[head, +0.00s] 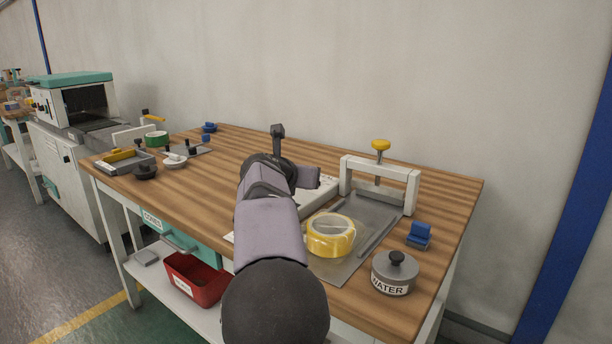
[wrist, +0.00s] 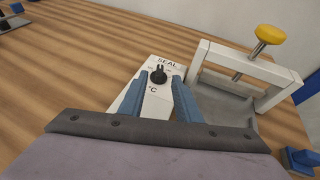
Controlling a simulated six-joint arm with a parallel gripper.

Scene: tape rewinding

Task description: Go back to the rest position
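My gripper (wrist: 161,77) is open in the wrist view, with its two blue fingers apart. A dark knob (wrist: 158,78) on the white SEAL panel (wrist: 153,108) shows between the fingertips in the picture. I cannot tell how far the fingers are from it. In the head view my arm reaches from the bottom over the table and hides most of the panel (head: 318,198). The fingers do not show clearly there. The yellow tape roll (head: 342,246) lies on the grey plate at the table's right part.
A white press frame with a yellow knob (head: 380,145) stands right of the panel. A WATER pot (head: 393,276) and a blue block (head: 419,236) are at the right edge. Small trays and a green roll (head: 157,138) are at the left. The wooden tabletop (head: 215,170) between is largely clear.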

